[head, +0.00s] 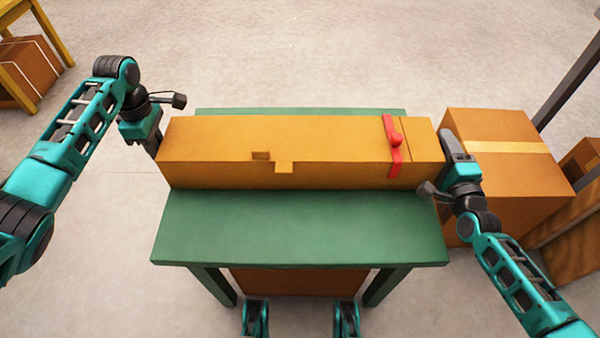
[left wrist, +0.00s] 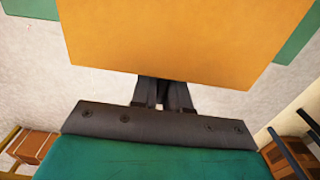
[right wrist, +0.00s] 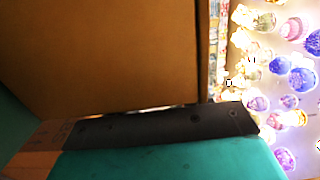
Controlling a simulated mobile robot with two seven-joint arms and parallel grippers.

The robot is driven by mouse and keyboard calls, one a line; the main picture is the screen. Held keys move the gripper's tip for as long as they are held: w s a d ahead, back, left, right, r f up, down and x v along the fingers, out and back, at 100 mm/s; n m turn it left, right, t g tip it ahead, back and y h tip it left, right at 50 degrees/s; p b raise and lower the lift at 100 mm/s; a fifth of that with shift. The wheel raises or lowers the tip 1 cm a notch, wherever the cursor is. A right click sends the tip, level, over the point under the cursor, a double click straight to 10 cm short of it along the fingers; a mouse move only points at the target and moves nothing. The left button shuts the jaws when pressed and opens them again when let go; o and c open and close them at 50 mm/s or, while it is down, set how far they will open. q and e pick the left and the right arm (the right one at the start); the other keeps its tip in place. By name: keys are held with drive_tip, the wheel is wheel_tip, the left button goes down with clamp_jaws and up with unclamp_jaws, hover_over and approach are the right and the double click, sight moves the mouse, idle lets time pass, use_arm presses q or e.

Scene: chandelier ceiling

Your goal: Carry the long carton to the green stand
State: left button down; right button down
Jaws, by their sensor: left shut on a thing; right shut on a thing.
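The long orange-brown carton (head: 290,140) lies crosswise over the green stand (head: 300,232), toward its far side, with both ends reaching past the stand's sides. It has a red strap with a red knob near its right end. I cannot tell whether it rests on the top or hangs just above. My left gripper (head: 156,146) is shut on its left end; the carton (left wrist: 180,40) fills the top of the left wrist view above the fingers. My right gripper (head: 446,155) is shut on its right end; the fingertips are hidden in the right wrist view.
A large taped cardboard box (head: 505,165) stands just right of the stand, close to my right gripper. A brown box (head: 28,68) sits under a yellow frame at the far left. Another brown box (head: 298,281) shows beneath the stand. The floor behind is clear.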

use_arm(q)
drive_tip(key=shift+f+b, duration=0.4)
drive_tip(key=shift+f, duration=0.2)
use_arm(e)
drive_tip(key=shift+f, duration=0.6)
use_arm(q)
drive_tip(key=c, duration=1.6)
unclamp_jaws()
drive_tip(key=shift+f, duration=0.2)
use_arm(e)
drive_tip(key=c, duration=1)
unclamp_jaws()
drive_tip(key=shift+f, duration=0.2)
use_arm(q)
drive_tip(key=shift+o, duration=0.8)
drive_tip(key=shift+r, duration=0.15)
use_arm(e)
drive_tip(key=shift+o, duration=0.9)
drive_tip(key=shift+r, duration=0.15)
use_arm(q)
drive_tip(key=o, duration=0.3)
use_arm(e)
drive_tip(key=o, duration=0.3)
use_arm(q)
wheel_tip(320, 180, up, 12)
drive_tip(key=shift+f, duration=0.1)
use_arm(e)
drive_tip(key=s, duration=1.2)
drive_tip(key=shift+d, duration=0.4)
